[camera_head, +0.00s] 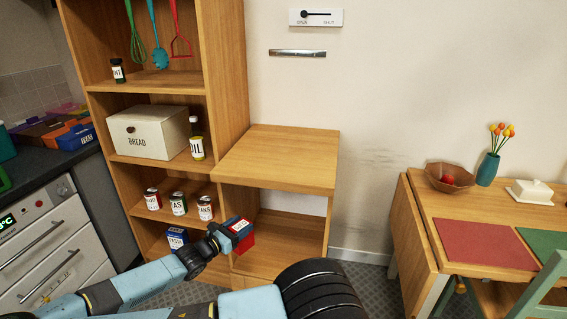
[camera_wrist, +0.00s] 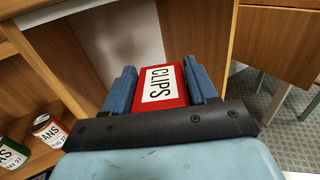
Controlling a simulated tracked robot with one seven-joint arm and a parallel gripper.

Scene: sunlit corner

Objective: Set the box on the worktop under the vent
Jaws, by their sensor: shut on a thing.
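A small red box with a white CLIPS label (camera_head: 246,243) is held in my gripper (camera_head: 238,228). The box also shows in the wrist view (camera_wrist: 178,99), between two blue fingers (camera_wrist: 162,86) that are shut on its sides. The wooden worktop (camera_head: 285,157) is a bare cabinet top right of the tall shelf. The vent (camera_head: 297,53) is a narrow metallic slot on the wall above it. In the head view my gripper and the box appear below the worktop's front left corner, in front of the open cabinet. Their exact distance from it cannot be told.
The tall shelf (camera_head: 228,60) holds a bread bin (camera_head: 150,133), an oil bottle (camera_head: 196,140) and several cans. An OPEN/SHUT slider (camera_head: 316,18) is above the vent. At right, a table (camera_head: 432,240) bears a bowl (camera_head: 449,178), a vase and mats.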

